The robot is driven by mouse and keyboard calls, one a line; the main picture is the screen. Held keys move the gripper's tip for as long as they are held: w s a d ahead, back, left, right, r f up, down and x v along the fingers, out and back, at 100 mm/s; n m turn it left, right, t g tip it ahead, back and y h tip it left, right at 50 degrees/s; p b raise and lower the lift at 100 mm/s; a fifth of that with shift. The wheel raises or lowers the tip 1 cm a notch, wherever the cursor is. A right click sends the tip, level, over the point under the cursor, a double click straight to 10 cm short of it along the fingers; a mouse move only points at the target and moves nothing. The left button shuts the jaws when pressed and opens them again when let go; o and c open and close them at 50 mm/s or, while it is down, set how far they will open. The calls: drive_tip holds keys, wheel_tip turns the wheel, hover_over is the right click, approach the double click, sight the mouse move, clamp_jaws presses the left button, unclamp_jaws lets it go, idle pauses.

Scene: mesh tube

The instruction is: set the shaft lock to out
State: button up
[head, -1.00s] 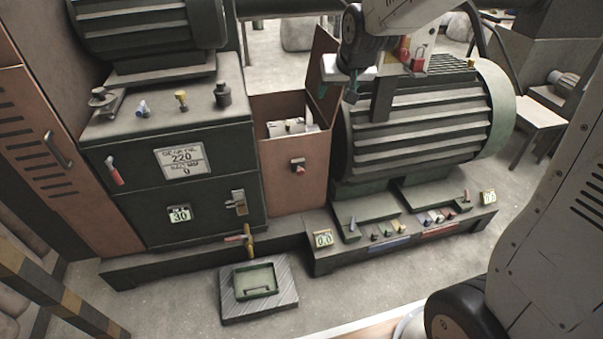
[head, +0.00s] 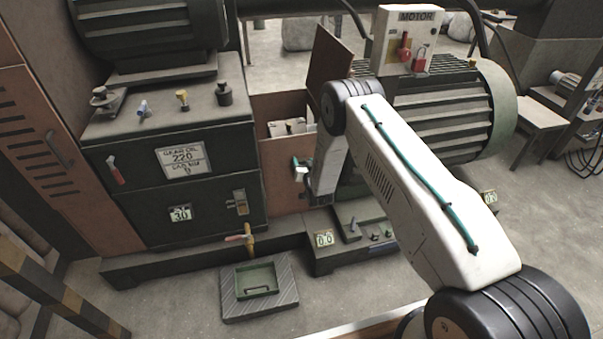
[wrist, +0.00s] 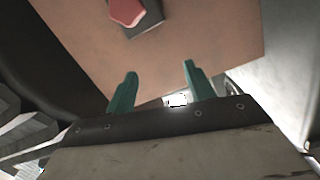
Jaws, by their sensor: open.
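A red knob (wrist: 127,10) on a small grey plate (wrist: 146,24) sits on the front of the brown guard box (head: 284,190); I take it to be the shaft lock. In the wrist view it is at the top edge, partly cut off, so its setting cannot be told. In the head view my arm hides it. My gripper (wrist: 158,70) has two teal fingers spread apart with nothing between them. It is at the box front, below the knob in the wrist view and apart from it. In the head view my gripper (head: 297,165) shows small beside my wrist.
The guard box's lid (head: 331,57) stands raised. The dark gear oil cabinet (head: 135,183) is to the left, the ribbed motor (head: 445,115) to the right. A motor switch box (head: 408,40) with a red padlock (head: 420,58) stands above. A tray (head: 257,280) lies on the floor in front.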

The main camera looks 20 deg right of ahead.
drive_tip(key=s+f+t, duration=0.2)
drive_tip(key=s+f, duration=0.2)
drive_tip(key=f, duration=0.4)
drive_tip(key=w, duration=0.7)
drive_tip(key=shift+c, duration=0.2)
